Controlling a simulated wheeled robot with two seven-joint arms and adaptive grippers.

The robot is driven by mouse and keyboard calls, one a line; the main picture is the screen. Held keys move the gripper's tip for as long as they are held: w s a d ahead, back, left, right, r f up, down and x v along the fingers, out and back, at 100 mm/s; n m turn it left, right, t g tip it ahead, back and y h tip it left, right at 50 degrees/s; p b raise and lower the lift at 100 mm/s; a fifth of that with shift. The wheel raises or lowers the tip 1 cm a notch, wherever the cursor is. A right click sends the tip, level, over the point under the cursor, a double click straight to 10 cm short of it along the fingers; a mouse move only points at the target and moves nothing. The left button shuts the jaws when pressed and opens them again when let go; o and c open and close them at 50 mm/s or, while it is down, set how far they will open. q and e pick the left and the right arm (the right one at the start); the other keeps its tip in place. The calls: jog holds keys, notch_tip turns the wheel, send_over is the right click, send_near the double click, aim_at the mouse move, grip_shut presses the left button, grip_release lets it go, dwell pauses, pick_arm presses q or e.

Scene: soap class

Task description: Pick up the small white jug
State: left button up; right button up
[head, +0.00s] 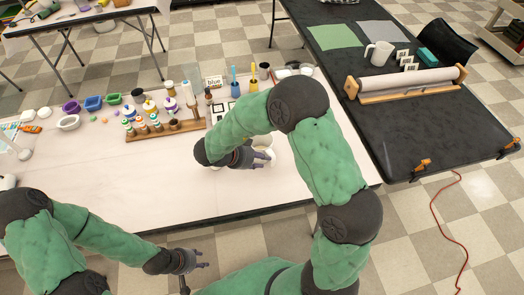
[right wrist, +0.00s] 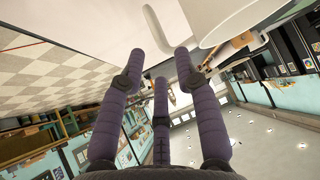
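A small white jug (head: 264,142) stands on the pale table (head: 190,190), partly hidden behind my right arm and gripper in the head view. In the right wrist view, the white jug (right wrist: 215,18) is at the top, with its looped handle (right wrist: 152,20) towards the fingertips. My right gripper (head: 260,160) is beside the jug; in the right wrist view its purple fingers (right wrist: 161,62) are spread with nothing between them. I cannot tell whether a finger touches the jug. My left gripper (head: 204,259) is at the table's front edge, fingers apart and empty.
A wooden rack (head: 165,132) of small bottles and several coloured tubs (head: 93,103) stand along the table's back. A larger white jug (head: 379,53) stands on the dark table (head: 400,125) at the right, by a paper roll (head: 410,82). The pale table's front middle is clear.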

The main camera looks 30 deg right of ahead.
aim_at(271, 162)
jog(key=b+x, duration=0.1)
jog(key=x, duration=0.2)
jog(key=b+x, duration=0.2)
jog(key=x, duration=0.1)
jog(key=shift+s+a+f, duration=0.15)
jog(key=shift+a+f, duration=0.05)
jog(key=shift+f, duration=0.1)
jog(key=shift+d+f+b, duration=0.25)
jog(key=shift+d+b, duration=0.05)
jog(key=shift+d, duration=0.05)
jog(key=shift+r, duration=0.1)
grip_shut()
